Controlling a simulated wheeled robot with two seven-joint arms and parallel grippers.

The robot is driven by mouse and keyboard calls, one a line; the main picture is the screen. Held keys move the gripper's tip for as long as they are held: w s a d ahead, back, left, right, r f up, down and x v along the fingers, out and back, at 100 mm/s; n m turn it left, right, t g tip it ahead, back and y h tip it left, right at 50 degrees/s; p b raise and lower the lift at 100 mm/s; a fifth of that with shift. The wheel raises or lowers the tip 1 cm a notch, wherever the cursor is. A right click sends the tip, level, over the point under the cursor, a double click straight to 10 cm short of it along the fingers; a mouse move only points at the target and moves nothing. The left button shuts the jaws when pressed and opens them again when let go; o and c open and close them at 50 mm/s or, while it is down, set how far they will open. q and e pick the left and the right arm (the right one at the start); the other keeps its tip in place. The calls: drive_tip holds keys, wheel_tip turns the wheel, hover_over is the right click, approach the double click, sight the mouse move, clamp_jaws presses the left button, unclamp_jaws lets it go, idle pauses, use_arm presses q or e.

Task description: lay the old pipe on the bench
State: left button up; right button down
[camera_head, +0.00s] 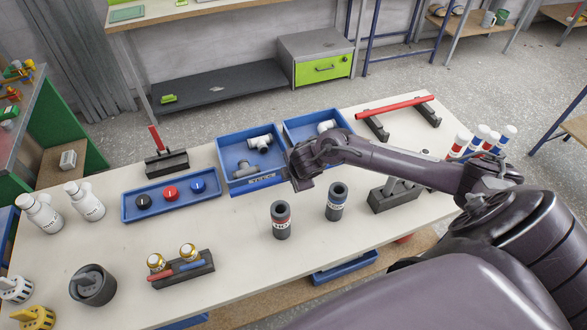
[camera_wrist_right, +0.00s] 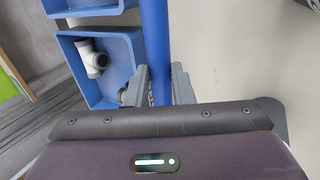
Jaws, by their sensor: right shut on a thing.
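A long blue pipe (camera_wrist_right: 155,35) runs between the two grey fingers of my right gripper (camera_wrist_right: 163,84) in the right wrist view, and the gripper is shut on it. In the head view my right gripper (camera_head: 302,183) hangs over the bench (camera_head: 240,225), near the front of the blue trays; I cannot make out the held pipe there. A red pipe (camera_head: 395,105) lies across a dark two-post rest at the bench's far right. My left gripper is not in view.
Two blue trays (camera_head: 223,182) hold white and grey fittings. Labelled dark cylinders (camera_head: 281,222) stand before my right gripper. A shallow blue tray (camera_head: 128,208) holds several knobs. Several capped tubes (camera_head: 460,146) stand at the right.

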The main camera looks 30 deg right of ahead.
drive_tip(key=shift+d, duration=0.15)
drive_tip(key=shift+s+d, duration=0.1)
drive_tip(key=shift+d, duration=0.15)
wheel_tip(320, 180, down, 6)
drive_tip(key=b, duration=0.4)
drive_tip(key=shift+r, duration=0.15)
idle(0.5)
drive_tip(key=c, duration=1.3)
unclamp_jaws()
drive_tip(key=shift+o, duration=0.7)
drive_tip(key=shift+s, duration=0.15)
